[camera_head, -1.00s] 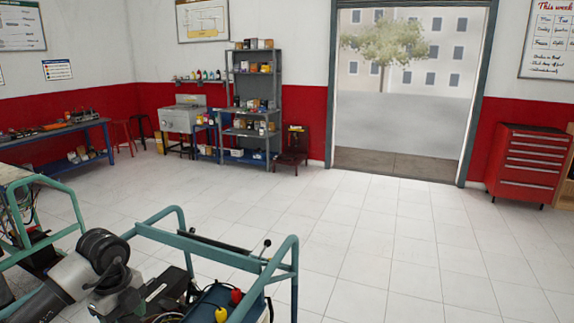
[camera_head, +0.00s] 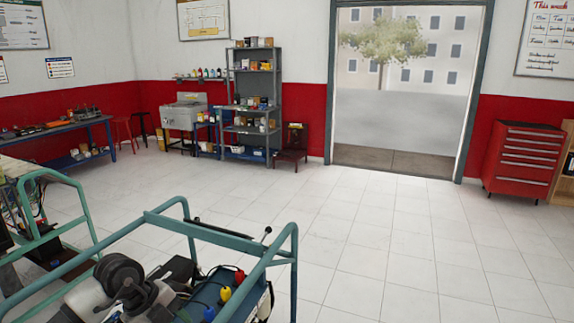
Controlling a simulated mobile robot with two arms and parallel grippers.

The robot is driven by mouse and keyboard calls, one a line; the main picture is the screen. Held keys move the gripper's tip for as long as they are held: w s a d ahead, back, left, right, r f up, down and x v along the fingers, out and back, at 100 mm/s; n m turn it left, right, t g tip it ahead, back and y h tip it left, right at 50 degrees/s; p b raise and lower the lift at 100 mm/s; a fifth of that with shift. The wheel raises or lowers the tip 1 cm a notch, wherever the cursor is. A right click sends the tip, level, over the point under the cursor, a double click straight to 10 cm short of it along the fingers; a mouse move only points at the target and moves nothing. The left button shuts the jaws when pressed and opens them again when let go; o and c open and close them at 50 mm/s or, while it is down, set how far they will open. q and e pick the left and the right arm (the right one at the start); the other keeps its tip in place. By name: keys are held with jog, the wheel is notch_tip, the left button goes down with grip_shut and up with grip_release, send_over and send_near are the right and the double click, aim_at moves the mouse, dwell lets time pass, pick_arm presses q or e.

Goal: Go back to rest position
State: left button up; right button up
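The task names no objects, only a rest position. No gripper can be picked out. My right arm does not show.
Red and yellow caps (camera_head: 240,275) sit inside the near trainer. Another teal frame (camera_head: 80,205) stands at left. A workbench (camera_head: 60,129), metal shelves (camera_head: 253,100) and a red tool cabinet (camera_head: 522,160) line the walls. Pale tiled floor (camera_head: 390,240) is open at centre and right.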

pick_arm(q)
jog(key=s+d+r+n+t+h, duration=0.4)
jog(key=d+r+t+h, duration=0.65)
jog(key=d+h, duration=0.35)
jog(key=s+a+f+n+t+y, duration=0.45)
jog(key=a+f+n+y, duration=0.7)
jog(key=n+y, duration=0.75)
jog(key=s+f+g, duration=0.5)
jog(key=s+g, duration=0.1)
jog(key=s, duration=0.3)
jog(key=s+f+g, duration=0.6)
jog(key=s, duration=0.4)
notch_tip(320, 180, down, 32)
jog(key=s+g+b, duration=0.2)
jog(key=b, duration=0.4)
jog(key=s+a+f+b, duration=0.1)
jog(key=s+f+b, duration=0.1)
jog(key=s+f, duration=0.5)
jog(key=s+a+f+g+b, duration=0.1)
jog(key=s+a+f+b, duration=0.1)
jog(key=s+f, duration=0.6)
notch_tip(320, 180, down, 5)
jog(key=shift+s, duration=0.2)
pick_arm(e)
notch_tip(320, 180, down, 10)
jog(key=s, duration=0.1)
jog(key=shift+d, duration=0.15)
